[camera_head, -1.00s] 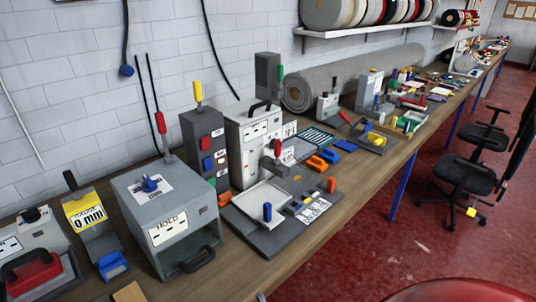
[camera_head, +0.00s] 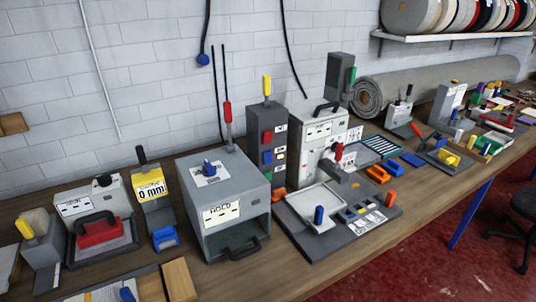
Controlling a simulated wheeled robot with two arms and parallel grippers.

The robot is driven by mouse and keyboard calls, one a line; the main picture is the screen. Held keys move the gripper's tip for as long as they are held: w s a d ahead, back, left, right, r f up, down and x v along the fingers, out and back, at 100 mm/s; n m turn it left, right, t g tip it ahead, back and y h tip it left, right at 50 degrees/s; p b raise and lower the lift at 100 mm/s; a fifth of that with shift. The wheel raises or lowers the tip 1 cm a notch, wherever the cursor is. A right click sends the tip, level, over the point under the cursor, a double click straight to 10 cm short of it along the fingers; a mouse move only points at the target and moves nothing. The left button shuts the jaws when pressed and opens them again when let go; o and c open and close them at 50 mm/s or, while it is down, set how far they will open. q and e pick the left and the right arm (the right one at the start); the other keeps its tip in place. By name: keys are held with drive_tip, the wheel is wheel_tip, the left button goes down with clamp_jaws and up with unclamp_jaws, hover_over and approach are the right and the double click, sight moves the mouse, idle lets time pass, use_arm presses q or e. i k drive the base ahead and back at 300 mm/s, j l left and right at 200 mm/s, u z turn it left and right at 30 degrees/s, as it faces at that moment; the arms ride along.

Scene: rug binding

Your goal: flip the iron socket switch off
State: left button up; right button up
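A light grey box (camera_head: 112,193) with a small label that I cannot read for certain stands at the left of the bench in the head view. A black knob or switch (camera_head: 104,180) sits on its top; I cannot tell its on or off position. A red iron-like block (camera_head: 101,234) with a black handle rests on a dark plate in front of the box. It hides the box's lower front. Neither of my grippers is in view.
A yellow "0 mm" gauge (camera_head: 152,189) and a grey HOLD box (camera_head: 217,186) stand to the right. A grey block with a yellow lever (camera_head: 25,231) stands at the left. Wooden pieces (camera_head: 179,279) lie at the front edge. The wall behind is white brick.

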sight(267, 159)
drive_tip(key=i+l+u, duration=0.15)
drive_tip(key=l+u, duration=0.15)
drive_tip(key=i+l+u, duration=0.1)
drive_tip(key=l+u, duration=0.5)
